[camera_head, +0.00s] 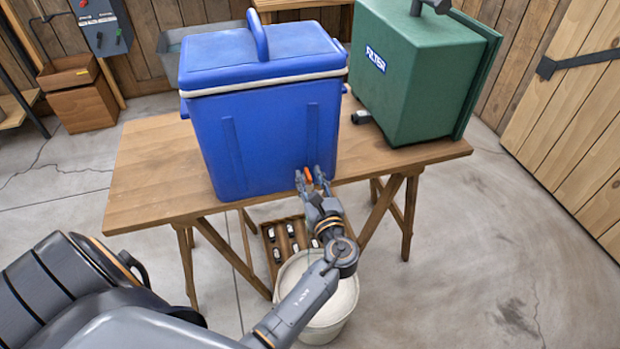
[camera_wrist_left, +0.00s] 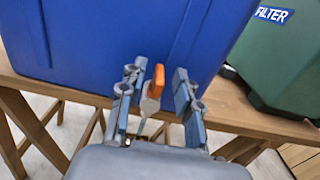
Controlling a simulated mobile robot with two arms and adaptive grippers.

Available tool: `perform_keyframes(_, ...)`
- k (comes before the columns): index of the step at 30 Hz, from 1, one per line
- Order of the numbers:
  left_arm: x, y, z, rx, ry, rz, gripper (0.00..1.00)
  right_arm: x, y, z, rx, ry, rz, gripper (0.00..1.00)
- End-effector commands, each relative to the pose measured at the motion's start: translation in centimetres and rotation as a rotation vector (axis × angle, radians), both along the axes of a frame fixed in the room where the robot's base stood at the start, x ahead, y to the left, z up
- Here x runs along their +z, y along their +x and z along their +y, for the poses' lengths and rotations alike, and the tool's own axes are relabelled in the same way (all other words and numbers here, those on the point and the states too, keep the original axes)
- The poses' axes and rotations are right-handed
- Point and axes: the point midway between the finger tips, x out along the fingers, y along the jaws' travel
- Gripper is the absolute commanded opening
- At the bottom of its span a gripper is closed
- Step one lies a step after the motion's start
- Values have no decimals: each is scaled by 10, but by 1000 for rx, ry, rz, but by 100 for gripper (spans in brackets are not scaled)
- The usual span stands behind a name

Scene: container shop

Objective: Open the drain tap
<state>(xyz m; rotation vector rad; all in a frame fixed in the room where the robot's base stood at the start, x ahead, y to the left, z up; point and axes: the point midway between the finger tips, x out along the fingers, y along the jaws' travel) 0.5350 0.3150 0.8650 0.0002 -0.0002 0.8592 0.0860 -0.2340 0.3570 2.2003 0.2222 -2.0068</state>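The drain tap, with an orange handle (camera_head: 308,174) and a pale body, sits low on the front of a closed blue cooler (camera_head: 250,135). In the left wrist view the orange handle (camera_wrist_left: 157,76) stands roughly upright. My left gripper (camera_head: 314,176) is in front of the cooler at the tap. Its fingers (camera_wrist_left: 157,98) are open, one on each side of the tap, with visible gaps. Whether the fingertips touch the cooler cannot be told. The tap's outlet is partly hidden by the gripper. My right gripper is not in view.
The cooler stands on a wooden table (camera_head: 150,185). A green filter box (camera_head: 425,80) stands to its right. A white bucket (camera_head: 335,325) is on the floor below my left arm, beside a wooden crate (camera_head: 268,245) of small items. The floor at right is clear.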

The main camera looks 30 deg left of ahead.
Motion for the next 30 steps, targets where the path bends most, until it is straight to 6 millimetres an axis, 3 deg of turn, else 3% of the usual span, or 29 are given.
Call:
perform_keyframes(8,-1,-2,-3,-1,-1,1,33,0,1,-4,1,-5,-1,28)
perform_keyframes(21,-1,-44,-51,-1,-2,1,33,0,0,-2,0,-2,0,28)
perform_keyframes(30,0,-49,-57,0,-1,-1,33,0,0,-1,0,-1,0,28)
